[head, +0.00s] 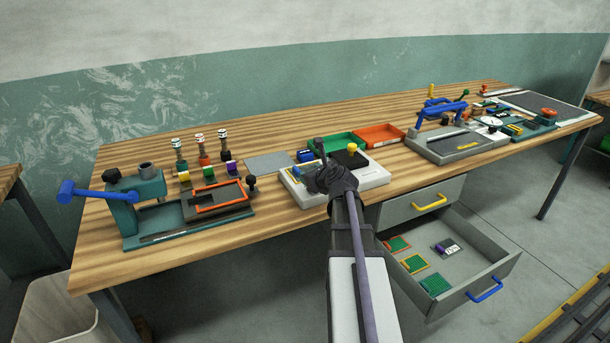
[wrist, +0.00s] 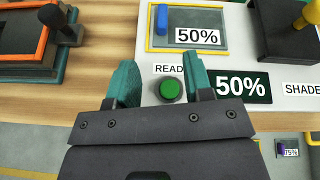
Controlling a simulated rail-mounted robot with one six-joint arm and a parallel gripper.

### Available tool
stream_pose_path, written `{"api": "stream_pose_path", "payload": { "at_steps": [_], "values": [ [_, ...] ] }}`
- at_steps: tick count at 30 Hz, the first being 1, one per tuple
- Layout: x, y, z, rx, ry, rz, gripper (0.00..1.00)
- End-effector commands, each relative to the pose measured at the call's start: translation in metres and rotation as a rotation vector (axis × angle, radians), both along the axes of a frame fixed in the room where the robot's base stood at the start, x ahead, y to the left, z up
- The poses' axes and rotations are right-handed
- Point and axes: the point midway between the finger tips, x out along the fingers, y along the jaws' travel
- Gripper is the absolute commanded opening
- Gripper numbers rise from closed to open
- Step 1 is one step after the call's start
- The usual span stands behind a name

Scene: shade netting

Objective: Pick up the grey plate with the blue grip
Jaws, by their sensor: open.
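The grey plate (wrist: 210,17) with the blue grip (wrist: 162,18) lies on the white device (wrist: 290,95), at the top of the wrist view. It carries a "50%" label, and the blue grip stands at its left edge. In the head view the blue grip (head: 305,156) shows just left of my gripper (head: 320,160), and my arm hides part of the device. In the wrist view my gripper (wrist: 160,75) is open and empty, with its teal fingers on either side of a green button (wrist: 171,90). The plate lies beyond the fingertips.
A black block with a yellow knob (head: 351,148) stands on the device's right. An orange-edged fixture (head: 218,200) and a blue-handled press (head: 140,205) stand left. Green (head: 330,146) and orange (head: 378,136) trays lie behind. An open drawer (head: 450,265) holds several plates below.

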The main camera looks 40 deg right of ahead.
Motion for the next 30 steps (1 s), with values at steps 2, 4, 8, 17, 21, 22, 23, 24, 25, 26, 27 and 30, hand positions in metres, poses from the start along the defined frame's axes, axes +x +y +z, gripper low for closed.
{"api": "stream_pose_path", "payload": {
  "at_steps": [2,4,8,17,21,22,23,24,25,26,27,30],
  "values": [
    [0.001,-0.004,0.004,0.111,-0.047,-0.076,0.47],
    [0.001,-0.004,0.005,0.160,-0.061,-0.104,0.47],
    [0.003,-0.004,0.003,0.172,-0.060,-0.107,0.47],
    [0.049,-0.014,-0.019,0.169,-0.057,-0.103,0.47],
    [0.053,-0.013,-0.018,0.169,-0.057,-0.104,0.47],
    [0.054,-0.013,-0.019,0.168,-0.057,-0.103,0.47],
    [0.056,-0.014,-0.021,0.168,-0.057,-0.103,0.47],
    [0.061,-0.014,-0.024,0.168,-0.057,-0.102,0.47],
    [0.065,-0.015,-0.027,0.168,-0.058,-0.102,0.47],
    [0.071,-0.016,-0.030,0.169,-0.058,-0.103,0.47],
    [0.078,-0.017,-0.034,0.168,-0.057,-0.103,0.47],
    [0.095,-0.020,-0.040,0.167,-0.057,-0.102,0.47]
  ]
}}
